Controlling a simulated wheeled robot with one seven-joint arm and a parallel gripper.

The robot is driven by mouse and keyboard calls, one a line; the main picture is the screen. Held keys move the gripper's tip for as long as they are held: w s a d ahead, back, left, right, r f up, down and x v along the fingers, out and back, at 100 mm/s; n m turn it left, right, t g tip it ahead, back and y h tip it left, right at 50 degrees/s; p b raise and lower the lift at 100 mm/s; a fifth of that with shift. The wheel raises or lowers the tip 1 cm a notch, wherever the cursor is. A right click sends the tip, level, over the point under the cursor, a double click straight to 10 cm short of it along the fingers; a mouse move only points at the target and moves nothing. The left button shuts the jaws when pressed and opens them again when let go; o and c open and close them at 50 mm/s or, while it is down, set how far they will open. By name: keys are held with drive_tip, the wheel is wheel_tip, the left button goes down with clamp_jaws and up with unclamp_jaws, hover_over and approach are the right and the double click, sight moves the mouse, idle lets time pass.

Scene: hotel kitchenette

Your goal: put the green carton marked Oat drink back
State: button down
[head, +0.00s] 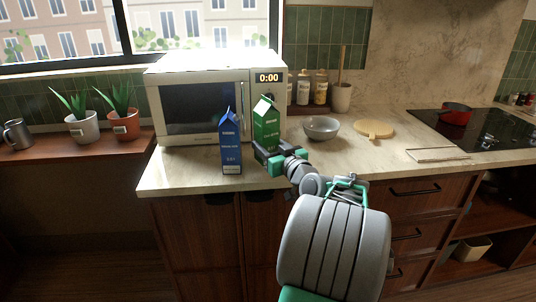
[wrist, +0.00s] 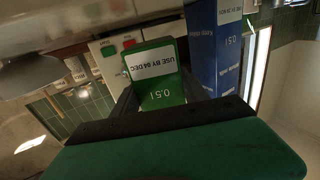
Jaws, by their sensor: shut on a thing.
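The green carton (head: 266,124) is upright in front of the microwave's right side, its lower part hidden by my gripper. My gripper (head: 268,154) is shut on it. In the wrist view the green carton (wrist: 162,76) shows between the dark fingers, with upside-down print reading "USE BY 04 DEC" and "0.5 l". I cannot tell whether its base touches the counter. A similar blue carton (head: 231,142) stands upright just to its left, near the counter's front edge; it also shows at the right in the wrist view (wrist: 214,48).
A microwave (head: 204,105) stands behind the cartons. To the right are a grey bowl (head: 321,128), a round wooden board (head: 373,129), and a hob with a red pot (head: 456,114). Several bottles (head: 320,90) and a utensil crock (head: 341,98) line the back. The counter's front right is clear.

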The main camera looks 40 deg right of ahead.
drive_tip(key=shift+f, duration=1.4)
drive_tip(key=shift+f, duration=0.1)
drive_tip(key=shift+f+b, duration=0.15)
drive_tip(key=shift+b, duration=0.15)
drive_tip(key=c, duration=0.6)
unclamp_jaws()
drive_tip(key=shift+r+p, duration=0.25)
drive_tip(key=shift+p, duration=0.05)
drive_tip(key=shift+s+f, duration=0.1)
drive_tip(key=shift+s, duration=0.25)
drive_tip(key=b+v, duration=0.1)
drive_tip(key=v, duration=1)
drive_tip(key=shift+s, duration=0.15)
